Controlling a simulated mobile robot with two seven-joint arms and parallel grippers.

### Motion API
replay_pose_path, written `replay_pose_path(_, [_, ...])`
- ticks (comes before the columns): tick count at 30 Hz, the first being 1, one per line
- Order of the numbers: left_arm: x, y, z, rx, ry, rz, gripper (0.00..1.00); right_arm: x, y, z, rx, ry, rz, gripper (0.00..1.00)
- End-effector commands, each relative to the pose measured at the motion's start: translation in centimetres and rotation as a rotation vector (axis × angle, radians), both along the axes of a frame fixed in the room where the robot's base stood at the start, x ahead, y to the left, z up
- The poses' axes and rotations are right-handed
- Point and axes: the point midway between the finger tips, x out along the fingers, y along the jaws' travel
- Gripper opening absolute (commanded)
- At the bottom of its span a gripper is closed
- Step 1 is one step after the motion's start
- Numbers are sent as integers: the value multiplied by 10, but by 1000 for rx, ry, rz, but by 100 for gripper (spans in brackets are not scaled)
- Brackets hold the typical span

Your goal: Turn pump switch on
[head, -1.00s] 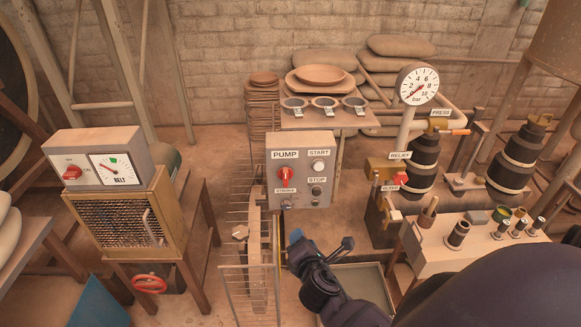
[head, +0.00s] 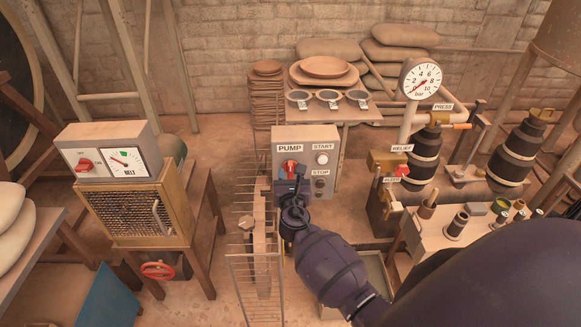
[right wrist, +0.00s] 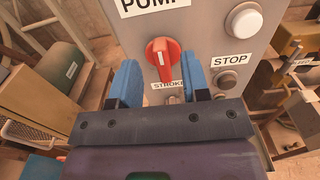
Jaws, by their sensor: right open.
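The grey pump box (head: 323,182) stands in the middle of the head view, labelled PUMP, START and STOP. Its red rotary pump switch (right wrist: 163,56) shows in the right wrist view under the PUMP label, with its handle and white pointer line near upright. In the head view the red switch (head: 289,165) is partly covered by my right gripper (head: 289,174). My right gripper is open, its two blue fingers (right wrist: 160,80) spread to the left and right of the switch and a little below it. I cannot see contact with the switch. My left gripper is not in view.
A white START button (right wrist: 243,20) and a grey STOP button (right wrist: 227,80) sit right of the switch. A wire rack (head: 257,265) stands below and left of the box. The belt control box (head: 108,152) is at left; the pressure gauge (head: 422,79) is at right.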

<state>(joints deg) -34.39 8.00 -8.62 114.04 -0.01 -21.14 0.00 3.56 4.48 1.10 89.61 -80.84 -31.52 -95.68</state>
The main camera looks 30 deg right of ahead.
Motion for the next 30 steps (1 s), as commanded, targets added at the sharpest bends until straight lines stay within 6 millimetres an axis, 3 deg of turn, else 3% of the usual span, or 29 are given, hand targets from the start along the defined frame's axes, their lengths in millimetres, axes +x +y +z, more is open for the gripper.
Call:
replay_pose_path(9, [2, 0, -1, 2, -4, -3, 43, 30, -19, 0, 1, -1, 0, 43])
replay_pose_path(20, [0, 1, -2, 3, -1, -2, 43, 33, -21, 0, 2, 0, -1, 43])
replay_pose_path(28, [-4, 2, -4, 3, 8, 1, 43, 32, -21, 0, 2, 0, -1, 3])
replay_pose_path(30, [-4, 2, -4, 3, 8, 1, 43, 32, -21, 0, 2, 0, -1, 0])
